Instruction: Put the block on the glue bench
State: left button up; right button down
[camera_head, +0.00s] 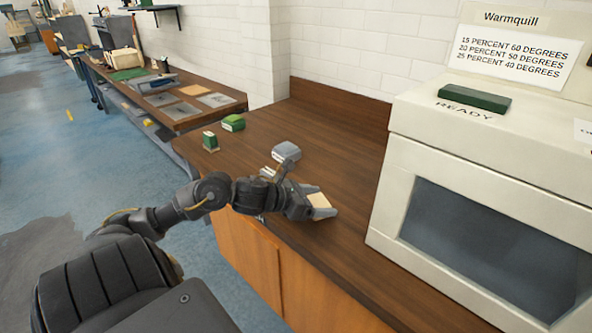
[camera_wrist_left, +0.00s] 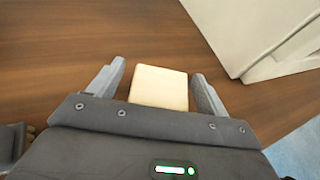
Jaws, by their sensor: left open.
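A pale cream block (camera_head: 319,201) lies on the dark brown wooden counter (camera_head: 345,235), just in front of the white cabinet. My left gripper (camera_head: 326,202) is at the block, with its fingers apart. In the left wrist view, the block (camera_wrist_left: 159,87) sits between the two open fingers of the gripper (camera_wrist_left: 160,72), with a small gap visible on each side. Another wooden bench (camera_head: 195,117) stands at the back left; I cannot tell whether it is the glue bench.
A white cabinet (camera_head: 400,160) marked Warmquill, with a dark window, stands on the counter at right. A grey item (camera_head: 286,152) and green items (camera_head: 233,122) lie beyond my gripper. Blue floor (camera_head: 110,180) is open at left.

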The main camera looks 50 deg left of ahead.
pick_arm(q)
jog(key=v, duration=0.9)
jog(key=shift+s+r, duration=0.1)
jog(key=shift+s, duration=0.2)
jog(key=shift+s+a+r, duration=0.15)
jog(key=shift+s+a, duration=0.05)
jog(key=shift+s, duration=0.15)
